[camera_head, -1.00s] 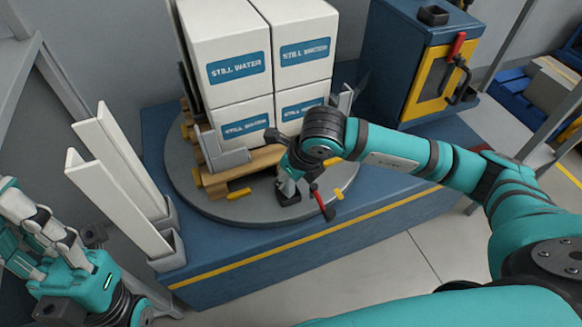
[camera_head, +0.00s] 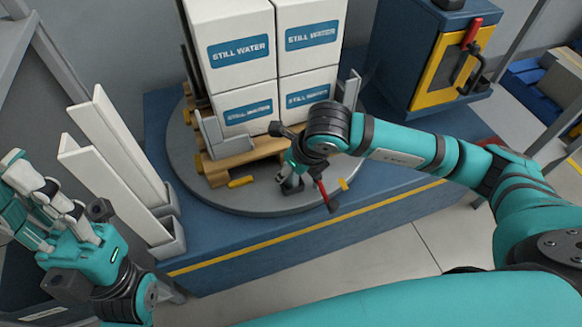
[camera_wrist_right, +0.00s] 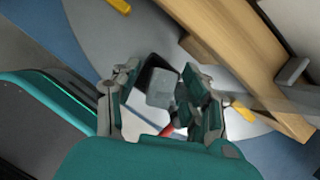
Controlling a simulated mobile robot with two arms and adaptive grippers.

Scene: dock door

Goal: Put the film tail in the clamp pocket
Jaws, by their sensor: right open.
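My right gripper (camera_head: 290,183) points down at the front of the round turntable (camera_head: 190,170), beside the pallet. In the right wrist view its fingers (camera_wrist_right: 165,98) are open around a small grey block (camera_wrist_right: 160,88) with a dark surround; I cannot tell whether they touch it. A red lever (camera_head: 324,194) stands just right of the gripper; part of it shows in the wrist view (camera_wrist_right: 166,130). A faint see-through strip (camera_wrist_right: 275,98), possibly the film tail, runs in from the right. The clamp pocket is not clearly made out. My left gripper (camera_head: 30,205) is at far left, its opening unclear.
White "STILL WATER" cartons (camera_head: 238,55) stand on a wooden pallet (camera_head: 240,165) on the turntable. White upright posts (camera_head: 105,190) stand on the left. A blue cabinet with a yellow door (camera_head: 445,70) stands at the back right. The floor in front (camera_head: 350,255) is clear.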

